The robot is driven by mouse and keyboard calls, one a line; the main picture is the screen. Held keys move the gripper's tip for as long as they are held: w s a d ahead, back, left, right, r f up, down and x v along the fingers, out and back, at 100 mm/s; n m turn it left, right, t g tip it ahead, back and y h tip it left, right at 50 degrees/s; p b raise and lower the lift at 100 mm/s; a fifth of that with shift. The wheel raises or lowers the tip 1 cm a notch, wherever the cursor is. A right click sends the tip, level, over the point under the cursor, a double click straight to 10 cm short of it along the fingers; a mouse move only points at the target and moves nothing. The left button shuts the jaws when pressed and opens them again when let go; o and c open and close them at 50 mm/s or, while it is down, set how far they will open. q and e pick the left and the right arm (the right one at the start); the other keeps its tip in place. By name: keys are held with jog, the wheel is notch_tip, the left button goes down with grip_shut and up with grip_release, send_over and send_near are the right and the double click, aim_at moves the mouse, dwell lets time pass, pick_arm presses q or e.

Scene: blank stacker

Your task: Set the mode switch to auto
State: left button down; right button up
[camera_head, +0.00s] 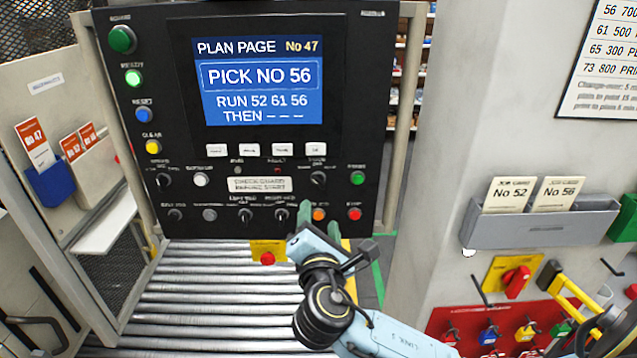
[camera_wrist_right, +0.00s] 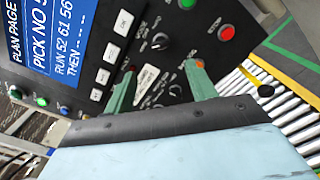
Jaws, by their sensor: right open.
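The black control panel (camera_head: 270,140) carries several black rotary knobs, including one at the upper right (camera_head: 318,178), one at the left (camera_head: 165,180) and one low in the middle (camera_head: 281,213). My right gripper (camera_head: 305,225) is in front of the panel's lower middle. In the right wrist view its green fingers (camera_wrist_right: 159,70) are apart and empty, with a dark knob (camera_wrist_right: 175,90) showing between them. The upper-right knob (camera_wrist_right: 160,41) lies beyond the fingertips. My left gripper is out of view.
An orange button (camera_head: 319,214) and a red button (camera_head: 354,213) are close right of the gripper. A screen (camera_head: 258,80) is above. A roller conveyor (camera_head: 210,300) lies below. A grey card holder (camera_head: 540,225) is on the right wall.

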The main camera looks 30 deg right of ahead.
aim_at(318, 185)
jog(key=p+x, duration=0.1)
jog(key=x, duration=1.1)
jog(key=shift+w+d+f+p, duration=0.1)
jog(key=shift+w+p, duration=0.2)
jog(key=shift+p, duration=0.05)
jog(key=shift+c, duration=0.2)
jog(key=c, duration=0.9)
